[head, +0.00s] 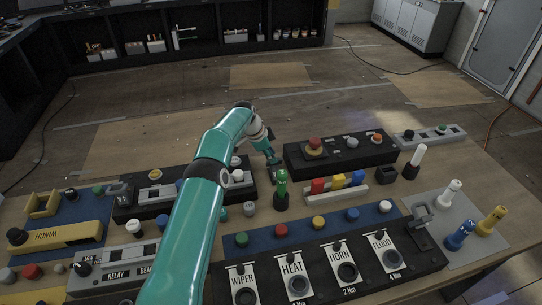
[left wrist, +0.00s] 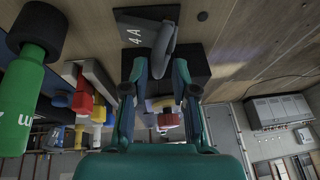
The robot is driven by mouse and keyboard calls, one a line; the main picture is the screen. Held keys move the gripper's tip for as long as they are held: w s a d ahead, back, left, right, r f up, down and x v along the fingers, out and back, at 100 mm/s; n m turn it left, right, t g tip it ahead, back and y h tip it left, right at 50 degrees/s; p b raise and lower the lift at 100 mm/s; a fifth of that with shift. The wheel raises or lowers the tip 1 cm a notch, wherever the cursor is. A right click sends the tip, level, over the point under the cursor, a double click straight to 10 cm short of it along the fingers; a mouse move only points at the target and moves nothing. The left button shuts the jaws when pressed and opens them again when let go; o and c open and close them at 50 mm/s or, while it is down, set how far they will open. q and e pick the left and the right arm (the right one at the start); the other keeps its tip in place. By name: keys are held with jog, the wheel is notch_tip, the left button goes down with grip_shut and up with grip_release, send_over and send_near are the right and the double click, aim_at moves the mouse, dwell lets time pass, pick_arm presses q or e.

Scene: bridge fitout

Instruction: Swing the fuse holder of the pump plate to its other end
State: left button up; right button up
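In the left wrist view a dark plate marked 4A (left wrist: 132,27) carries a grey curved piece (left wrist: 164,48) that looks like the fuse holder. Its near end lies between the fingertips of my left gripper (left wrist: 160,72). The fingers are apart, and a gap seems to show beside the piece. I cannot tell if either finger touches it. In the head view my left gripper (head: 272,158) is low over the table, left of the black box with the red button (head: 315,145). The holder is too small to make out there. My right gripper is not in view.
The green handle (head: 281,185) stands close in front of the left gripper. A rack of red, blue and yellow blocks (head: 338,194) is to its right. The WIPER to FLOOD switch panel (head: 320,275) lies at the front. My left arm hides part of the table.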

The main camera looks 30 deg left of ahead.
pick_arm(q)
jog(key=shift+o, duration=0.3)
jog(key=shift+d+f, duration=0.1)
jog(key=shift+d, duration=0.05)
jog(key=v, duration=1.2)
jog(key=shift+c, duration=0.2)
